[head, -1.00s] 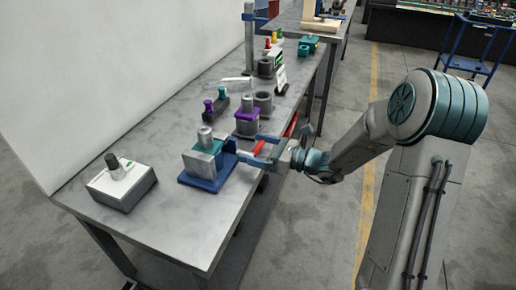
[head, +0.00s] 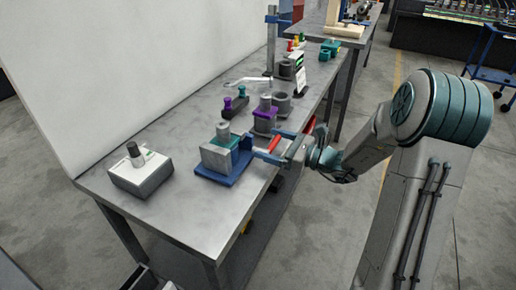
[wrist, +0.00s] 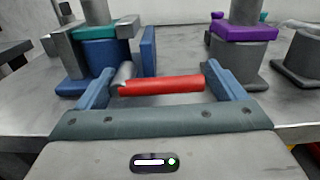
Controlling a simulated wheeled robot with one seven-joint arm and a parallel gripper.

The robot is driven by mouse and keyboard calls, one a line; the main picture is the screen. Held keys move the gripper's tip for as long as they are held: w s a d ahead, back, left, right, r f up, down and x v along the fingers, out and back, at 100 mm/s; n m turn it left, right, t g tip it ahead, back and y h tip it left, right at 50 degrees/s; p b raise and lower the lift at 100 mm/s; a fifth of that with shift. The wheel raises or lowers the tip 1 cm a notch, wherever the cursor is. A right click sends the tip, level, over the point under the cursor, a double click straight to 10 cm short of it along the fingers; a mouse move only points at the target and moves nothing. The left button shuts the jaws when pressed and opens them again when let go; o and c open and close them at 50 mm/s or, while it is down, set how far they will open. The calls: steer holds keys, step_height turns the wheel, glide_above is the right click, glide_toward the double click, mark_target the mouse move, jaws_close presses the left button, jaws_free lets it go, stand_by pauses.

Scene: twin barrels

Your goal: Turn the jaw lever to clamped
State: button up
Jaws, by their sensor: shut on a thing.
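The clamp fixture has a blue base (head: 236,178) with a grey block (head: 216,158) and a grey post standing up from it; some teal shows beside the block. It stands at the table's front edge. The jaw lever's red handle (head: 273,144) sticks out on its right side. In the wrist view the red handle (wrist: 162,86) lies crosswise between my two blue fingers, and a grey stub joins its left end towards the fixture. My gripper (head: 274,146) is shut on the handle, reaching in from the right; it also shows in the wrist view (wrist: 160,85).
A white box with a black knob (head: 140,172) stands at the near left. A purple-topped fixture (head: 265,116) and grey cups (head: 280,103) stand behind the clamp. Another red thing (head: 308,126) is at the table edge behind my gripper. Bare tabletop (head: 190,212) lies in front.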

steer(key=shift+w+d+r, duration=0.1)
steer(key=o, duration=1.1)
steer(key=v, duration=1.4)
